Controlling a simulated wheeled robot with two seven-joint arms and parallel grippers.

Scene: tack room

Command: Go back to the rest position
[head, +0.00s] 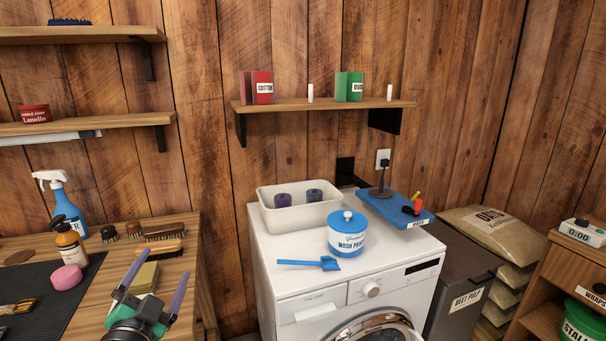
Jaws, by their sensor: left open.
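My left gripper (160,273) reaches in at the lower left, over the wooden bench (193,235). Its two purple-edged fingers are spread apart. My right gripper is not in view.
The bench holds a blue spray bottle (65,208), an amber pump bottle (70,245), a pink sponge (67,278) and brushes (165,249). A white washing machine (300,287) stands to the right, bearing a cream tub (300,217), a wash powder jar (347,237) and a blue scoop (310,263).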

